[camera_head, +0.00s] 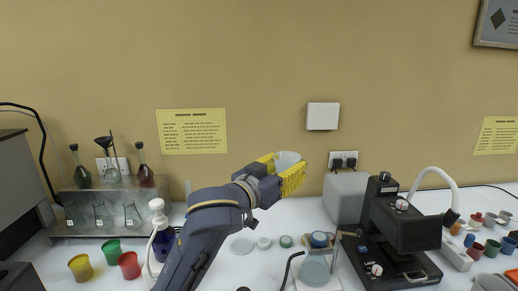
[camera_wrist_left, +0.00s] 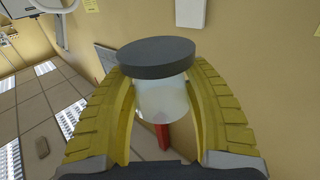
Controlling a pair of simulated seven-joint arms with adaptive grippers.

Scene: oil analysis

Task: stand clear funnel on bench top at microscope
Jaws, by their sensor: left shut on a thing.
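The clear funnel (camera_head: 288,158) is a whitish translucent cup held between the yellow fingers of my left gripper (camera_head: 282,178). It is in the air above the bench, in front of the wall. In the left wrist view the funnel (camera_wrist_left: 162,98) sits between both fingers of the gripper (camera_wrist_left: 163,115), with a wider dark grey disc at one end. My left gripper is shut on it. The black microscope (camera_head: 402,228) stands on the white bench top (camera_head: 212,272), to the right of my gripper. My right gripper is not in view.
A grey box (camera_head: 345,197) stands beside the microscope. Coloured cups (camera_head: 80,267), a pump bottle (camera_head: 158,222) and a flask rack (camera_head: 118,212) stand left. Several small pots stand far right.

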